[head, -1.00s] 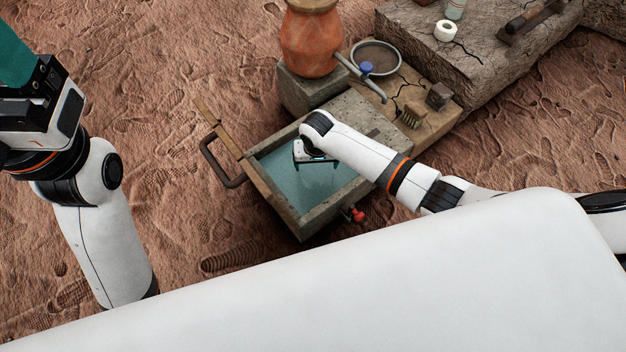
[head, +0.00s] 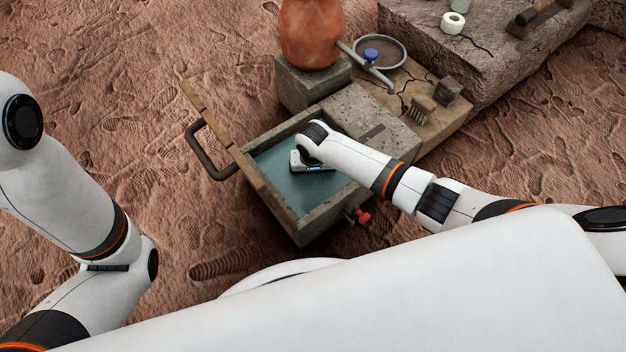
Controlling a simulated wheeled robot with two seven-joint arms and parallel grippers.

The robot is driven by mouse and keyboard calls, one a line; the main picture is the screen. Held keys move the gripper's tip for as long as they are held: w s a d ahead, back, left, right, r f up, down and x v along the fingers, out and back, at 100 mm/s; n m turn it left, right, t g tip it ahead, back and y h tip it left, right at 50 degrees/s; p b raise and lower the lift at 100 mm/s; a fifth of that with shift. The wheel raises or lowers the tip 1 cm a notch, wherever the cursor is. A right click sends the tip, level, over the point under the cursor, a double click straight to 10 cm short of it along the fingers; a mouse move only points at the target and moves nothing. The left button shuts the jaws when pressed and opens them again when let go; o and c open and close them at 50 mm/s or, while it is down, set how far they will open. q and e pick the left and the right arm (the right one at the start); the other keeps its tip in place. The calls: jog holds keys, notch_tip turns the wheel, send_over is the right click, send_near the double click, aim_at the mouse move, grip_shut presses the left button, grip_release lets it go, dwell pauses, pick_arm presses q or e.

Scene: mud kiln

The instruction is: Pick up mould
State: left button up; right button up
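I cannot pick out a mould with certainty in the head view. A stone trough (head: 322,222) holds blue-green water (head: 284,185). My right gripper (head: 313,166) points down into the trough, close over the water near its upper right side. Its fingers are hidden below its body, so I cannot see whether they hold anything. Only the links of my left arm show at the left edge; its gripper is out of the frame.
A wooden board (head: 222,133) and a dark curved handle (head: 207,158) stand at the trough's left side. A clay jar (head: 311,32), sieve (head: 391,52), brush (head: 420,109) and dark block (head: 448,90) stand beyond. A red tap (head: 362,217) sticks out in front. Bare ground lies left.

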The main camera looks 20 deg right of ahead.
jog(key=shift+f, duration=0.2)
jog(key=shift+c, duration=0.2)
jog(key=c, duration=1.2)
